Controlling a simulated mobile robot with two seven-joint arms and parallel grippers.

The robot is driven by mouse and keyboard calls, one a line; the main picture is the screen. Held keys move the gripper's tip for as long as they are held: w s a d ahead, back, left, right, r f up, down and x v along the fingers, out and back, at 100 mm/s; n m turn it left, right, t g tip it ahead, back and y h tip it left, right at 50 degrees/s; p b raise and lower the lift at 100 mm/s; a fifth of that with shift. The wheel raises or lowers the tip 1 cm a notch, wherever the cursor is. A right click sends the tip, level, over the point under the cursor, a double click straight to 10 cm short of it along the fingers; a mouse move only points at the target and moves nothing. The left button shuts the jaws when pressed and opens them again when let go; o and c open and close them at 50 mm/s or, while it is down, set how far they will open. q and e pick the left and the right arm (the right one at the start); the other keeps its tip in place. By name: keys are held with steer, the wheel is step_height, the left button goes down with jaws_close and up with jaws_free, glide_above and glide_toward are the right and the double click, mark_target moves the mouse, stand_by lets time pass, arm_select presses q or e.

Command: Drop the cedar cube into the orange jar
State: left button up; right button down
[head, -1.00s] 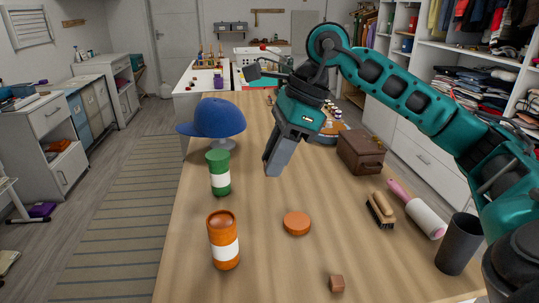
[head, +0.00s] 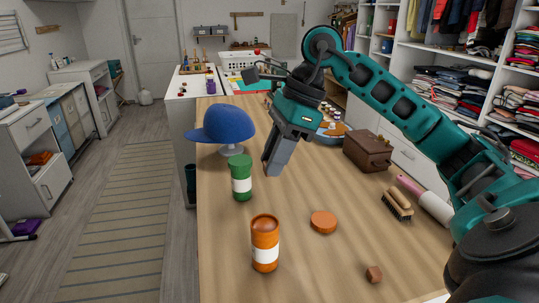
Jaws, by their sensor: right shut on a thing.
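A small brown cube (head: 374,274), which looks like the cedar cube, lies on the wooden table near its front edge. The orange jar (head: 265,243) stands upright to its left, with a white label band; I cannot see inside it. A flat orange disc (head: 323,222), like a lid, lies on the table between and behind them. My right gripper (head: 271,172) is above the table, behind the orange jar and well away from the cube, fingers pointing down. Its fingers are closed, and whatever is between them is hidden. My left gripper is not in view.
A green jar (head: 241,178) with a white band stands behind the orange jar. A blue cap (head: 223,123) sits on a stand at the left edge. A brush (head: 398,205), a pink-handled lint roller (head: 425,200) and a brown box (head: 367,152) lie to the right.

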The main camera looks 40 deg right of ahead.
step_height(320, 180, down, 6)
steer(key=b, duration=0.5)
steer(key=c, duration=0.8)
jaws_free()
steer(key=shift+r, duration=0.1)
steer(key=p+v, duration=0.2)
steer(key=v, duration=1)
steer(key=shift+s+d+r, duration=0.15)
steer(key=shift+d+r, duration=0.1)
steer(key=shift+r, duration=0.05)
